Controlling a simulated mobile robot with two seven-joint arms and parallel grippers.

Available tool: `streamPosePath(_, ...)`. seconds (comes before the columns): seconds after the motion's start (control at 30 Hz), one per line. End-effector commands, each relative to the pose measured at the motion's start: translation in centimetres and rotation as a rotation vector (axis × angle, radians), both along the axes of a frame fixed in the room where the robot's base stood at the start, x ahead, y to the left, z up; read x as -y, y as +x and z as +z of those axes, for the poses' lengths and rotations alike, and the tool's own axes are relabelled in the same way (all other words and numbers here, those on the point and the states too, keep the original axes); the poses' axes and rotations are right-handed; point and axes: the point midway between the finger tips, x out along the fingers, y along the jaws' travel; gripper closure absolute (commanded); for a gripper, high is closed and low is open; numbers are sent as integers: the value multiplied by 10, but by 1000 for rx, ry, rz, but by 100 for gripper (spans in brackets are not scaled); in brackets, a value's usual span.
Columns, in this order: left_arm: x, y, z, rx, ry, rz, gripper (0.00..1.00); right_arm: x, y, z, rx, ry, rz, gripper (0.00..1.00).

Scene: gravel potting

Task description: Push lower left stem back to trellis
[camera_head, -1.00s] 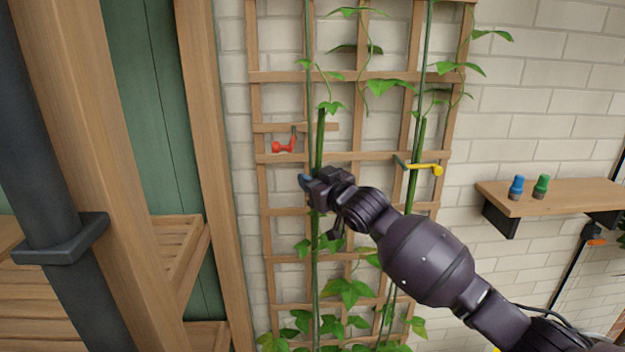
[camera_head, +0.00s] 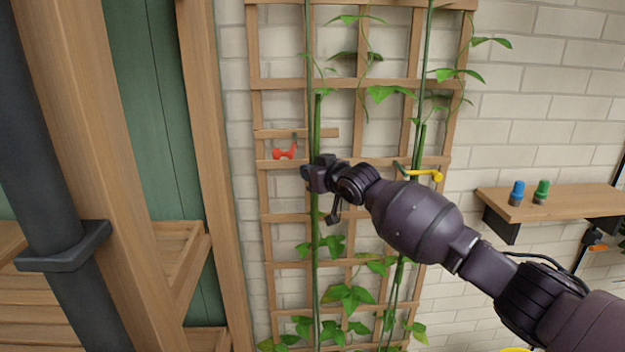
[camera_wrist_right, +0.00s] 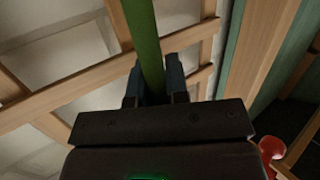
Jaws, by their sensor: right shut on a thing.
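The wooden trellis (camera_head: 285,85) stands against the brick wall in the head view. The lower left stem (camera_head: 315,265) is a green stem running up its left part. My right gripper (camera_head: 308,173) is at this stem, a little below the red clip. In the right wrist view, the fingers of my right gripper (camera_wrist_right: 160,78) are shut on the green stem (camera_wrist_right: 145,35), one on each side, in front of the trellis bars (camera_wrist_right: 85,80). The exact gap between stem and trellis cannot be told. My left gripper is not in view.
A red clip (camera_head: 285,152) sits on the trellis left of the stem and a yellow clip (camera_head: 428,174) at the right stem. A shelf (camera_head: 560,197) with a blue (camera_head: 517,193) and a green (camera_head: 541,191) object is at right. A wooden post (camera_head: 205,150) stands at left.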

Motion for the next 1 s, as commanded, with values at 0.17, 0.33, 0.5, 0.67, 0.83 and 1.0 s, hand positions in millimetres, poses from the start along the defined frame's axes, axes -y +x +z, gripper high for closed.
streamPosePath(0.17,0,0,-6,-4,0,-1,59,0,12,-2,-42,-2,-2,100)
streamPosePath(0.33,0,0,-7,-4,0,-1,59,0,14,-1,-52,0,-2,100)
streamPosePath(0.5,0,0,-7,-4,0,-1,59,0,14,-1,-51,1,-2,100)
streamPosePath(0.67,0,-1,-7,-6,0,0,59,1,14,0,-50,1,-2,68)
streamPosePath(0.83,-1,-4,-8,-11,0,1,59,1,14,0,-49,1,-3,59)
streamPosePath(1.0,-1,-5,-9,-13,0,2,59,1,14,1,-48,2,-3,59)
